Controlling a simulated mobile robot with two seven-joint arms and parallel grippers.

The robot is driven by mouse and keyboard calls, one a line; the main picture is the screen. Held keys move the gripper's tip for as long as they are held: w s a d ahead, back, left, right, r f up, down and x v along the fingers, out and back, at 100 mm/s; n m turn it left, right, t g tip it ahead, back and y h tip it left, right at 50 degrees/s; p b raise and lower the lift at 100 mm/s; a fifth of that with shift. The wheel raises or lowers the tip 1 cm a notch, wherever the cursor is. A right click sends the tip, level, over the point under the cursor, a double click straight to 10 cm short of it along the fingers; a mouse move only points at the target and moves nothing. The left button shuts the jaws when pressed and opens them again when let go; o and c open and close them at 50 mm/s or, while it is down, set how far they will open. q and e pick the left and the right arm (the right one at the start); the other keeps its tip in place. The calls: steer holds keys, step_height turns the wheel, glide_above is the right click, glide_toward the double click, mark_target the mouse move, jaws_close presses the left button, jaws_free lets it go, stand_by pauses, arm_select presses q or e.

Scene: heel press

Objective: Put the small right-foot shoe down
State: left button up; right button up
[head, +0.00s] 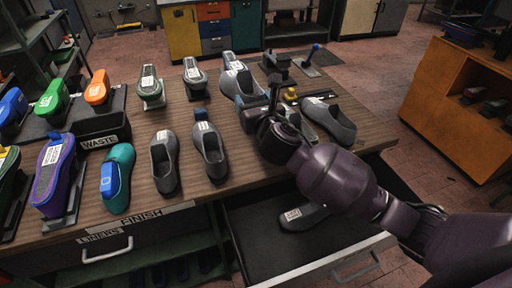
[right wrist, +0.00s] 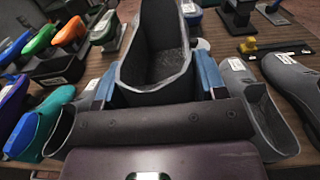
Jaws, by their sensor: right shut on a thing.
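My right gripper (head: 264,112) is over the middle of the bench, with its arm coming in from the right. In the right wrist view, the gripper (right wrist: 157,82) is shut on a grey shoe (right wrist: 152,88), one blue finger pad on each side of it. The shoe's open collar faces the camera and its toe points away. In the head view the gripper and arm partly hide this shoe. I cannot tell whether its sole touches the bench. Its size and foot side are not readable. My left gripper is not in view.
Grey shoes (head: 163,170) (head: 209,160) stand on the wooden bench (head: 190,200) left of the gripper; another (head: 335,122) is to its right. A teal shoe (head: 121,165) is near the FINISH sign. An open drawer (head: 265,250) holds a labelled grey piece (head: 301,217). Tools stand behind.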

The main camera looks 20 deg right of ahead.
step_height(320, 180, down, 17)
steer(key=b, duration=0.4)
steer(key=shift+f+b, duration=0.1)
steer(key=shift+b, duration=0.2)
steer(key=shift+f, duration=0.15)
steer(key=shift+f, duration=0.15)
steer(key=o, duration=1.1)
steer(key=shift+o, duration=0.2)
